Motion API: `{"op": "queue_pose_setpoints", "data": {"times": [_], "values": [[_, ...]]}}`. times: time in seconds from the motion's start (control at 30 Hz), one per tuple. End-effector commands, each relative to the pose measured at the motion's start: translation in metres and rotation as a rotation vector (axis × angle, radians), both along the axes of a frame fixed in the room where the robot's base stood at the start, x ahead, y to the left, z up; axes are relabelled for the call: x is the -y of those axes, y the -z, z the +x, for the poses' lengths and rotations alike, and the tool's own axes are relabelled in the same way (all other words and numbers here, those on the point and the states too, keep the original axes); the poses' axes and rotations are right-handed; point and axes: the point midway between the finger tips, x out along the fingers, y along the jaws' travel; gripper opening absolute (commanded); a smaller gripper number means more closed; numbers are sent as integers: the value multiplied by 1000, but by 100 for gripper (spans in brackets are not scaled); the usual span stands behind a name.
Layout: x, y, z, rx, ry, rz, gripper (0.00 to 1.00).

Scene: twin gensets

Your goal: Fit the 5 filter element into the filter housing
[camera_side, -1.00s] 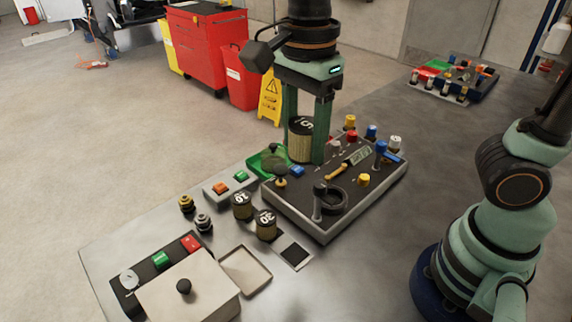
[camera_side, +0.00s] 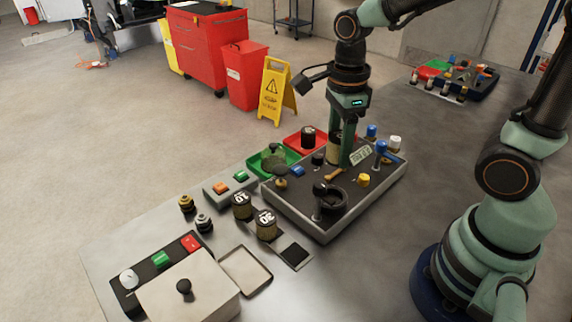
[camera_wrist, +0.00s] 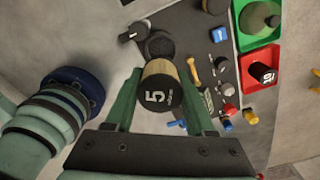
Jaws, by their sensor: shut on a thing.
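My gripper (camera_side: 345,160) is shut on the 5 filter element (camera_wrist: 157,95), a tan cylinder with a black cap marked 5. In the side view a finger partly hides the filter element (camera_side: 333,148), which is above the grey panel box. The filter housing looks to be the black round cup (camera_side: 331,197) near the panel's front corner; it also shows in the wrist view (camera_wrist: 158,46), just beyond the held filter. The filter is apart from the housing in the side view. Its lower end is hidden in the wrist view.
The panel box (camera_side: 299,212) carries knobs, a yellow-handled tool and a small display. Two numbered filters (camera_side: 242,206) (camera_side: 266,226) stand in front-left. A green tray (camera_side: 262,164) and a red tray (camera_side: 292,142) holding a black-capped filter lie behind. A lidded box (camera_side: 190,290) is at front left.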

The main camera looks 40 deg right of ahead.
Motion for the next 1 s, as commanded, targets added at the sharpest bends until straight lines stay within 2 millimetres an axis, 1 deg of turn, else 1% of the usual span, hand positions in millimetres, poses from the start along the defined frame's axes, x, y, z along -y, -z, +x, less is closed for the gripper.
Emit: {"op": "queue_pose_setpoints", "data": {"times": [0.03, 0.1, 0.2, 0.8, 1.0], "values": [[0, 15, -1, -9, -1, -1, 0], [0, 29, -2, -7, -1, -1, 0], [0, 43, 0, -4, -1, 0, 0], [0, 83, 0, -2, -2, 0, 0], [0, 90, 0, 0, -2, 0, 0]]}}
